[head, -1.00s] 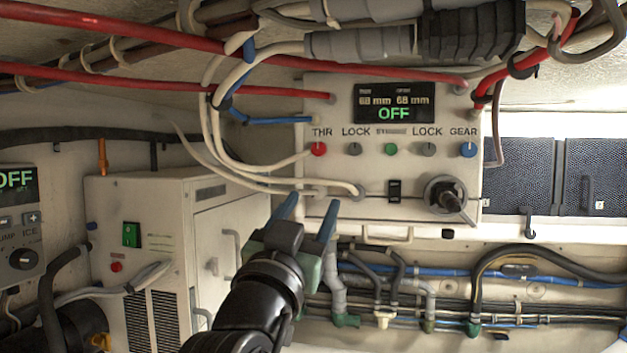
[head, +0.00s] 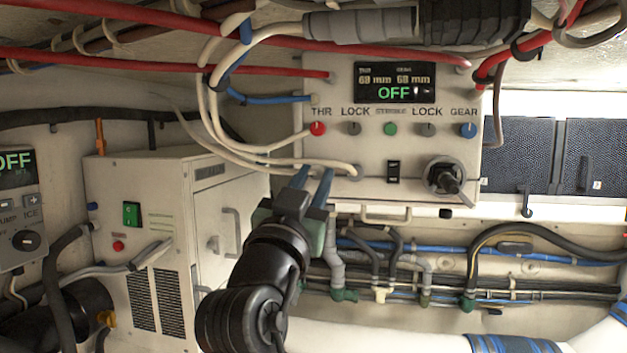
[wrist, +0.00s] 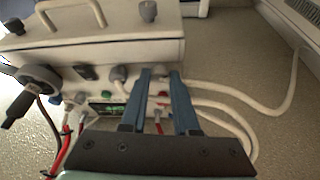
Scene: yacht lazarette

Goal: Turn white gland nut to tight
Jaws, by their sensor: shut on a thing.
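The white gland nut (wrist: 160,73) is on the lower edge of the white control box (head: 420,192), at its left end, where a white cable enters. My gripper (head: 314,171) reaches up to it from below in the head view. In the wrist view, my gripper (wrist: 160,72) has its two blue fingers on either side of the nut, shut on it. The fingers hide much of the nut, and I cannot tell how far it is turned.
A grey gland (head: 355,171) with another white cable sits just right of my gripper. White cables (head: 240,150) loop close on the left. A black rotary handle (head: 446,177) protrudes at the box's right. Pipes and hoses (head: 400,265) run below.

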